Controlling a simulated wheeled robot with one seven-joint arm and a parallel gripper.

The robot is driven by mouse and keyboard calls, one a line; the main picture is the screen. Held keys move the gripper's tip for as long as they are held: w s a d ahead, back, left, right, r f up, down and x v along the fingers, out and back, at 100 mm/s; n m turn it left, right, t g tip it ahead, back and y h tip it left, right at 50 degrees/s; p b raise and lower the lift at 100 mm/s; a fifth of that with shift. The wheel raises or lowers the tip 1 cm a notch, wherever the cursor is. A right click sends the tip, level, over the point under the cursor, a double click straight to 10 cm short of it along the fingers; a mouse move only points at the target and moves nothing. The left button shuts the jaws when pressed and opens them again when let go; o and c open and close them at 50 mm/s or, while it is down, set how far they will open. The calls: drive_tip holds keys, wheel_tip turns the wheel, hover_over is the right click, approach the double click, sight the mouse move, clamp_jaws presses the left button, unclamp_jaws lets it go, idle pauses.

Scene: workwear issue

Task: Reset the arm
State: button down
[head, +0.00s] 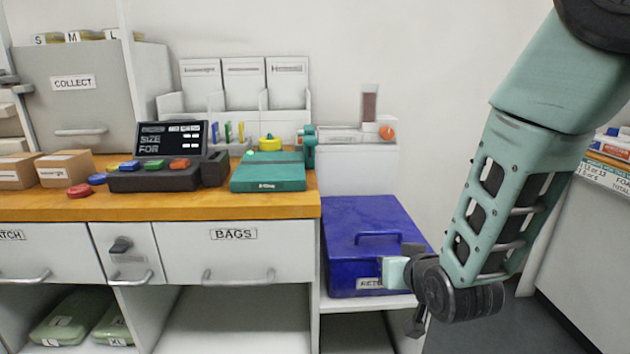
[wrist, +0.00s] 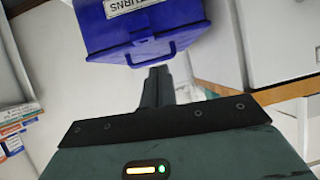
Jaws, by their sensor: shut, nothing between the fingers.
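My arm (head: 497,200) reaches down from the upper right in the head view, with its elbow bent low. My gripper (wrist: 157,72) shows in the wrist view with its fingers together and nothing between them. In the head view the gripper end is mostly hidden behind my own arm's lower joint. A blue returns box (head: 345,217) with a handle and a partly covered label stands just behind that joint. The box also shows at the top of the wrist view (wrist: 190,15), beyond the fingertips. I cannot tell whether anything touches it.
The wooden counter (head: 220,206) on the left carries a dark terminal (head: 170,140), a teal scale-like device (head: 268,172) and small boxes (head: 66,168). A drawer labelled BAGS (head: 236,255) is closed below. Another counter (head: 590,245) stands at the right, with floor between.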

drive_tip(key=s+a+r+n+g+y, duration=0.1)
drive_tip(key=s+a+n+g, duration=0.3)
drive_tip(key=s, duration=0.6)
drive_tip(key=s+a+r+n+g+y, duration=0.1)
drive_tip(key=s+a+g, duration=0.2)
drive_tip(key=s+g, duration=0.5)
drive_tip(key=s+d+r+n+h, duration=0.2)
drive_tip(key=s+d+r+h, duration=0.1)
drive_tip(key=s, duration=0.8)
wheel_tip(320, 180, up, 16)
drive_tip(key=p, duration=1.7)
drive_tip(key=shift+w+a+r+p, duration=0.15)
drive_tip(key=shift+w+r+p, duration=0.1)
drive_tip(key=shift+w+p, duration=0.1)
